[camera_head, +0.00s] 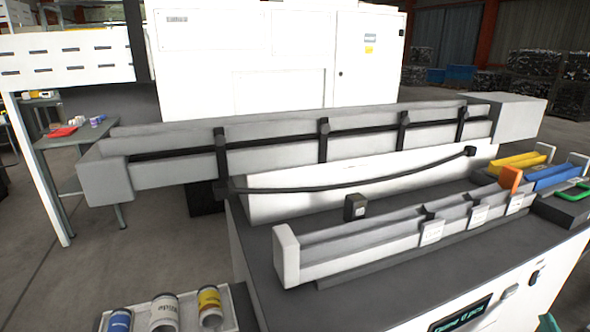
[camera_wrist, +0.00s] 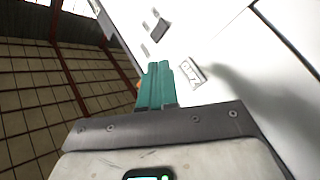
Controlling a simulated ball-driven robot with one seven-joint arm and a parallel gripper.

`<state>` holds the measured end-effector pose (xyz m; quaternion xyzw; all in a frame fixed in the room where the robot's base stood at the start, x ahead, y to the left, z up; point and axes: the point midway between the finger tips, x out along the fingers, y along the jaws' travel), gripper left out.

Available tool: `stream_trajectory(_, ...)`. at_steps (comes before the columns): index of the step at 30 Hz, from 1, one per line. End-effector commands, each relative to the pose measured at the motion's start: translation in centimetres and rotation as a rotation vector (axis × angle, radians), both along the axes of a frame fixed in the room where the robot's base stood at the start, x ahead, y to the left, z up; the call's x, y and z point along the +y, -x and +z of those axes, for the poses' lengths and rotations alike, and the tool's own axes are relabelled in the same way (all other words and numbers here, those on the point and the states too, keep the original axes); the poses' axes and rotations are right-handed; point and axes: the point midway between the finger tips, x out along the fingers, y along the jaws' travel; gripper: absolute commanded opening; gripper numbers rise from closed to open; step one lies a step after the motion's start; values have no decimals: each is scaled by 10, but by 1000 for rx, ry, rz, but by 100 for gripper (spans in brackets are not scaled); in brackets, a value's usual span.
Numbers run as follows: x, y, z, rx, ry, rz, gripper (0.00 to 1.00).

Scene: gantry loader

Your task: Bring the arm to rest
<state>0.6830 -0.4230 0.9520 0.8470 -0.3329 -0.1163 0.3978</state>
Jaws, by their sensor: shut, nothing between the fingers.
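My gripper (camera_wrist: 156,68) shows in the wrist view, with two green fingers side by side and closed together. Nothing is held between them. The fingers point up the picture beside a white panel (camera_wrist: 215,75) with a small printed label (camera_wrist: 192,73). I cannot tell whether the fingers touch the panel.
In the head view a long grey gantry beam (camera_head: 300,148) crosses in front of a white cabinet (camera_head: 240,50). Below it a grey trough (camera_head: 390,238) lies on a dark-topped bench (camera_head: 420,283). A tray (camera_head: 238,300) with several cans stands at the lower left. Open floor (camera_head: 120,270) lies left.

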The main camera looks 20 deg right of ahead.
Motion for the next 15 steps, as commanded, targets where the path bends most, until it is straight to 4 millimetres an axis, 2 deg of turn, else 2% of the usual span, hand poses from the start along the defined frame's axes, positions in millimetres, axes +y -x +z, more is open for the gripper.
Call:
stream_trajectory(2,10,-6,-6,17,-33,30,0)
stream_trajectory(5,40,-20,-24,72,-136,107,0)
stream_trajectory(8,88,-32,-52,169,-301,203,0)
stream_trajectory(10,126,-33,-72,255,-430,255,0)
stream_trajectory(13,179,-23,-100,391,-608,291,0)
stream_trajectory(15,213,-8,-116,492,-723,292,0)
